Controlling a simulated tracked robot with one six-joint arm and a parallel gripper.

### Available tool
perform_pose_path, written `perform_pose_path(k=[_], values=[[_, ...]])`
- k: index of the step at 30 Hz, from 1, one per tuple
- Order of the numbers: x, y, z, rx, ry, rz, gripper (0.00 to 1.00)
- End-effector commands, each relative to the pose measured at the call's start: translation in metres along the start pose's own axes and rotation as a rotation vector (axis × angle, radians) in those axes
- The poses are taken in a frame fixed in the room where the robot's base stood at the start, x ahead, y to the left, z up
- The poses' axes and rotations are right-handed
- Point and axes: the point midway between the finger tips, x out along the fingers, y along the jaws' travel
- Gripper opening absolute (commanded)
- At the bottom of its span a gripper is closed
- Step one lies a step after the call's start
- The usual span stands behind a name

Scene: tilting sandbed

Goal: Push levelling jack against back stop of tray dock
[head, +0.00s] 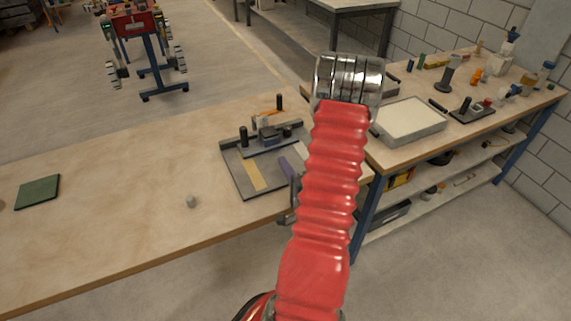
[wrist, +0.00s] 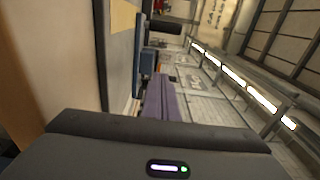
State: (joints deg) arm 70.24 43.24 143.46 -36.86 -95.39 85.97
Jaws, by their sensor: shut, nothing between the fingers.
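The tray dock (head: 234,176) is a grey plate with a yellow strip, a raised dark bar and upright black posts, near the right end of the long bench. A small blue-grey block with dark parts, apparently the levelling jack (head: 266,132), sits by the bar at its far side; in the wrist view it seems to be the blue-grey block (wrist: 148,62). I cannot tell which edge is the back stop. Contact is unclear; my red arm hides the dock's right edge.
A green pad (head: 37,191) and a small grey knob (head: 191,201) lie on the bench, with clear surface between. A second bench at right holds a sand-filled tray (head: 409,119) and several small tools. A blue stand (head: 150,50) is on the floor behind.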

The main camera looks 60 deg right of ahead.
Motion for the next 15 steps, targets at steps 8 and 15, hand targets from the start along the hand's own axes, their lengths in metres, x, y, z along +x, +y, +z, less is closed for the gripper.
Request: perform_pose_path(k=[8, 15], values=[[0.044, -0.001, 0.001, -0.001, -0.004, -0.002, 0.00], [0.081, -0.001, 0.001, -0.001, -0.002, -0.002, 0.00]])
